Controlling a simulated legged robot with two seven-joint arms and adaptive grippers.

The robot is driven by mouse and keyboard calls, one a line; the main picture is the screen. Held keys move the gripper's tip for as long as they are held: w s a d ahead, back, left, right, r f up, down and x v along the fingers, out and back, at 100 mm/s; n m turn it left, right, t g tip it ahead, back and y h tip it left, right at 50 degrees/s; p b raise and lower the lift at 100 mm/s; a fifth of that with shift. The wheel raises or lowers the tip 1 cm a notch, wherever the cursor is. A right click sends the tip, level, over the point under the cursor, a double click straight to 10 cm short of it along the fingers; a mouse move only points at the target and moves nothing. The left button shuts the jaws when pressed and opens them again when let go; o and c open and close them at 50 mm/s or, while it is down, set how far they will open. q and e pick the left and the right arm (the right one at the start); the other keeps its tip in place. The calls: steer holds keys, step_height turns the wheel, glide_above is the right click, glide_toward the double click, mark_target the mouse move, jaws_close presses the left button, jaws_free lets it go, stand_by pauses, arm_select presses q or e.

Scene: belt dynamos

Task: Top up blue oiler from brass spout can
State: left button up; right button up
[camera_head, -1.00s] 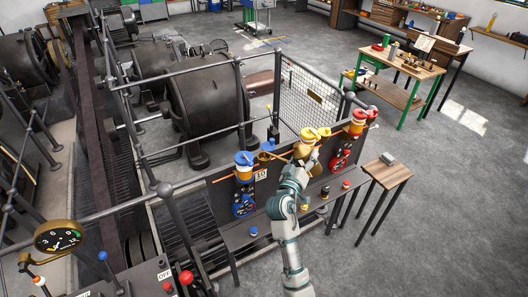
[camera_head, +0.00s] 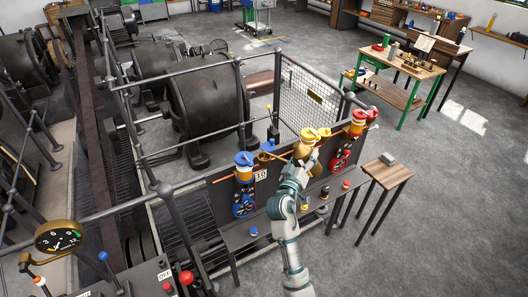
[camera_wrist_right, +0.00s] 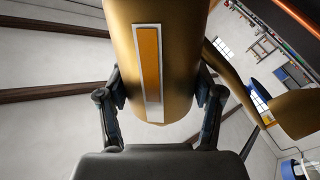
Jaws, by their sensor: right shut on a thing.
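The blue oiler (camera_head: 244,173) stands on the left of the dark panel, with a yellow body and a blue top. My right gripper (camera_head: 307,163) is shut on the brass spout can, in front of the middle, yellow-topped oiler (camera_head: 307,134). In the right wrist view the brass can (camera_wrist_right: 120,45) fills the space between both fingers, with an orange strip (camera_wrist_right: 150,72) on its side. Its spout curves off to the right there. In the head view brass shows close beside the blue oiler's top; whether it touches is too small to tell. My left gripper is not in view.
A red oiler (camera_head: 358,123) stands at the panel's right end. A small wooden stool (camera_head: 390,172) is right of the bench. Grey railings (camera_head: 190,180) and dark machines (camera_head: 205,100) lie behind and left. A pressure gauge (camera_head: 58,237) is at lower left.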

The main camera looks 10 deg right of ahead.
steer(key=shift+r+n+p, duration=0.4)
steer(key=shift+r+p, duration=0.1)
stand_by(0.5)
steer(key=f+m+b, duration=0.1)
steer(key=m+b, duration=0.1)
steer(key=b, duration=0.1)
steer(key=shift+r+m+b, duration=0.1)
steer(key=shift+m+b, duration=0.45)
steer(key=shift+m, duration=0.05)
steer(key=m+b, duration=0.1)
steer(key=f+m+b, duration=0.1)
steer(key=b, duration=0.1)
steer(key=shift+w+a+f+g, duration=0.1)
steer(key=shift+a+g, duration=0.1)
steer(key=shift+g, duration=0.1)
steer(key=shift+a+m+b, duration=0.15)
steer(key=shift+m+b, duration=0.4)
steer(key=shift+m, duration=0.05)
steer(key=shift+w+a+f+m+b, duration=0.2)
steer(key=shift+a+f+m+b, duration=0.2)
steer(key=shift+m+b, duration=0.45)
steer(key=shift+r, duration=0.15)
